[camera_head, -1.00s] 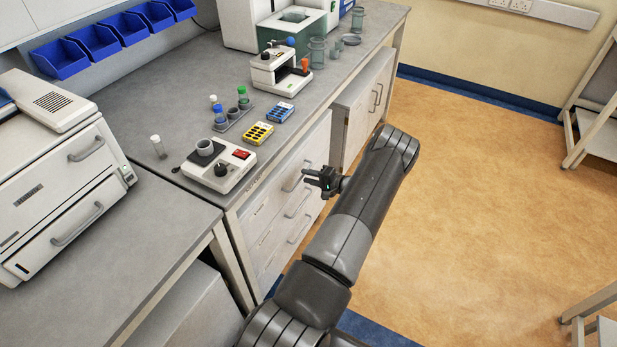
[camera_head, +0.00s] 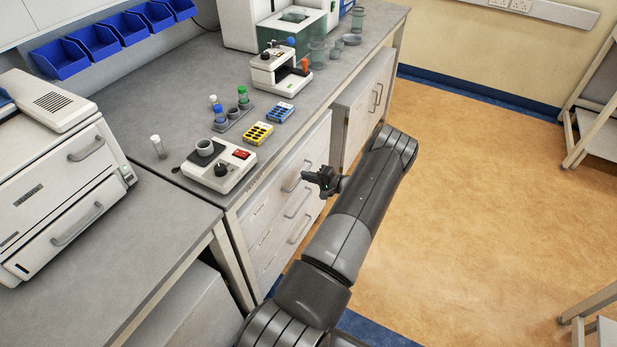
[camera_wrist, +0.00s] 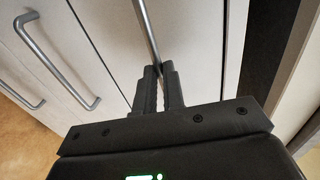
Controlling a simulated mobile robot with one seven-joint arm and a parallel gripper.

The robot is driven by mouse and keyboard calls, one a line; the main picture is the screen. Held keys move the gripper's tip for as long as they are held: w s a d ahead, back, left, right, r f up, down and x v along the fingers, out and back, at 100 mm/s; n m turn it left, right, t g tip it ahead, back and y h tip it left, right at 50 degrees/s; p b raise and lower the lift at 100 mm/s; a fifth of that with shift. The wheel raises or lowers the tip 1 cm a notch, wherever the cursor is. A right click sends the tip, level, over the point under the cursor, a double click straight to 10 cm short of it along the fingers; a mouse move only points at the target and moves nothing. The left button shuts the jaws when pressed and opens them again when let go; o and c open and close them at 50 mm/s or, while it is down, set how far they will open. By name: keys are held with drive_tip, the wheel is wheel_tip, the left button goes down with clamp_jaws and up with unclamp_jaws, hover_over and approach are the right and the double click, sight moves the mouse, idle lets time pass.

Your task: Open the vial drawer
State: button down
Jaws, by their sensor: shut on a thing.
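A white drawer unit (camera_head: 268,238) stands under the bench, with several drawer fronts and grey bar handles. The top drawer (camera_head: 266,204) looks flush with the fronts below it; I cannot read a label marking the vial drawer. My gripper (camera_head: 310,177) is at the right end of the top drawer's handle (camera_head: 290,184). In the wrist view my gripper (camera_wrist: 160,80) is shut on a grey bar handle (camera_wrist: 146,28), with the bar running between the two fingers. The fingers hide the near end of the bar.
Another handle (camera_wrist: 48,62) runs beside the held one. Open floor (camera_head: 480,210) lies to the right.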

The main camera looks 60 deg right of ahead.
drive_tip(key=shift+s, duration=0.1)
drive_tip(key=f+v, duration=0.3)
drive_tip(key=v, duration=1.4)
drive_tip(key=s+f+v, duration=0.1)
drive_tip(key=f+v, duration=0.3)
drive_tip(key=v, duration=1.2)
drive_tip(key=shift+s, duration=0.65)
drive_tip(key=c, duration=1.5)
unclamp_jaws()
drive_tip(key=v, duration=1.1)
drive_tip(key=shift+w, duration=0.15)
